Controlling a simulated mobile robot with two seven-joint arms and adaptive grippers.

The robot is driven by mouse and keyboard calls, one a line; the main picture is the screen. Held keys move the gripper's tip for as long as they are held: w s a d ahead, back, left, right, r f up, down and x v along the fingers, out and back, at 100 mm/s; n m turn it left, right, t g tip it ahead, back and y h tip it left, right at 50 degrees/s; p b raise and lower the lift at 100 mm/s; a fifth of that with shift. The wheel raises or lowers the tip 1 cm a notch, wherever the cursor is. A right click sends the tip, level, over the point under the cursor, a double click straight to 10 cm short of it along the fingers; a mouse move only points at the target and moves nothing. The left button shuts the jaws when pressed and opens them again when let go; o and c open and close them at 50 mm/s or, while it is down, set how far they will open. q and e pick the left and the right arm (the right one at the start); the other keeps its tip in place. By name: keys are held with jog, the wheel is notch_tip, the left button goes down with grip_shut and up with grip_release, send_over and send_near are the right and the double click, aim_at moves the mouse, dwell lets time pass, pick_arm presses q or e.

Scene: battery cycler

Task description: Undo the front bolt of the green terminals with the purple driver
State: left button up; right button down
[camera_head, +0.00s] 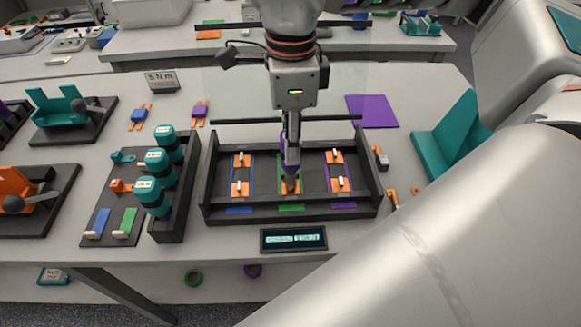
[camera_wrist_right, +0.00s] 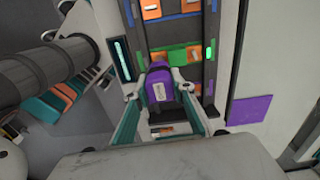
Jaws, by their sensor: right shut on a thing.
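My right gripper (camera_head: 291,150) points down over the middle of the black tray (camera_head: 207,190) and is shut on the purple driver (camera_head: 284,146). In the right wrist view the purple driver (camera_wrist_right: 159,88) sits between the two fingers. The driver's lower end is at the front orange terminal (camera_head: 290,188) of the green lane (camera_head: 291,208). I cannot tell whether it is seated on the bolt. The gripper and driver hide the bolt and most of the rear green terminal. My left gripper is not in view.
Blue and purple lanes with orange terminals and pale bolts flank the green one. A rack (camera_head: 176,228) with several teal drivers (camera_head: 151,195) stands left of the tray. A small display (camera_head: 293,239) lies in front. A purple mat (camera_head: 372,111) lies behind right.

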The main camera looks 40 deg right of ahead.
jog(key=shift+n, duration=0.6)
jog(key=shift+r+p, duration=0.85)
jog(key=shift+r, duration=0.7)
jog(key=shift+r+p, duration=0.95)
jog(key=shift+r, duration=0.55)
